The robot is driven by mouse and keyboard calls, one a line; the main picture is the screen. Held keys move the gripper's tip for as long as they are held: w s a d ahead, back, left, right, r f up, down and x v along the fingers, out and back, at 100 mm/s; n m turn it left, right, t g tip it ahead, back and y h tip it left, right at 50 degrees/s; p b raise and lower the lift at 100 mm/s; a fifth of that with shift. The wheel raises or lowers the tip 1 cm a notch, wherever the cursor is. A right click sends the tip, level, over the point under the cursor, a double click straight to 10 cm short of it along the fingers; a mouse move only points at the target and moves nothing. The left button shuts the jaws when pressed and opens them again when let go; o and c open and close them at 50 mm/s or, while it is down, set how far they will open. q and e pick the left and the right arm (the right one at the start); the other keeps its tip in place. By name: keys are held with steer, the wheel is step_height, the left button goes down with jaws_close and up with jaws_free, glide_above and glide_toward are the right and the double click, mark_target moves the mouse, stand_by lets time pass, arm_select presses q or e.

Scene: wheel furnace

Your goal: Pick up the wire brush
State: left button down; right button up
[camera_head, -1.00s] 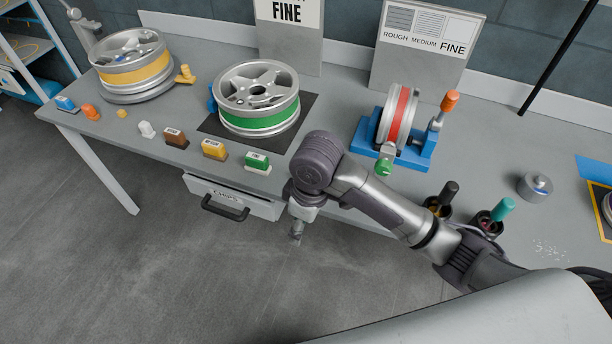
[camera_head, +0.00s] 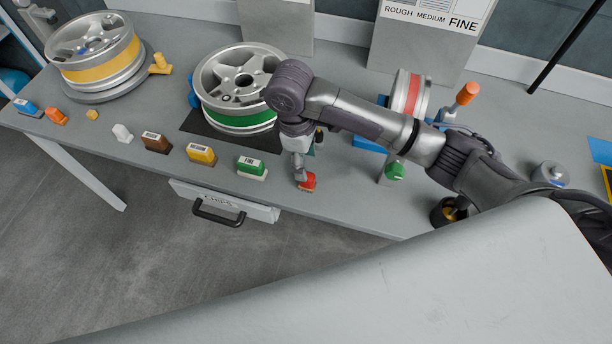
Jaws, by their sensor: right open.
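My right gripper (camera_head: 302,181) is over the front part of the workbench, pointing down, open. Its fingers are small in the picture and a small red block (camera_head: 308,183) shows right at their tips; I cannot tell whether they touch it. To its left stands a green and white block marked FINE (camera_head: 251,168), then a yellow block (camera_head: 201,154), a brown block (camera_head: 156,143) and a white piece (camera_head: 122,134). No piece can be surely told as the wire brush; my arm hides part of the bench. My left gripper is out of view.
The wheel with the green band (camera_head: 240,121) stands close behind the blocks. A wheel with a yellow band (camera_head: 100,72) is at far left, and a red-banded wheel (camera_head: 408,92) is behind my forearm. A drawer handle (camera_head: 218,212) sticks out below the bench edge.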

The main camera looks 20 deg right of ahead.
mark_target(308, 176)
steer(key=f, duration=0.4)
steer(key=shift+s+d, duration=0.1)
steer(key=shift+d, duration=0.15)
steer(key=shift+f, duration=0.2)
steer(key=shift+d+f+p, duration=0.1)
steer(key=shift+f+p, duration=0.4)
steer(key=shift+f, duration=0.4)
step_height(308, 176, down, 2)
steer(key=shift+d+f, duration=0.1)
steer(key=shift+f, duration=0.6)
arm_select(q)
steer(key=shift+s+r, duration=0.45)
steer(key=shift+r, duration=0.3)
arm_select(e)
jaws_close()
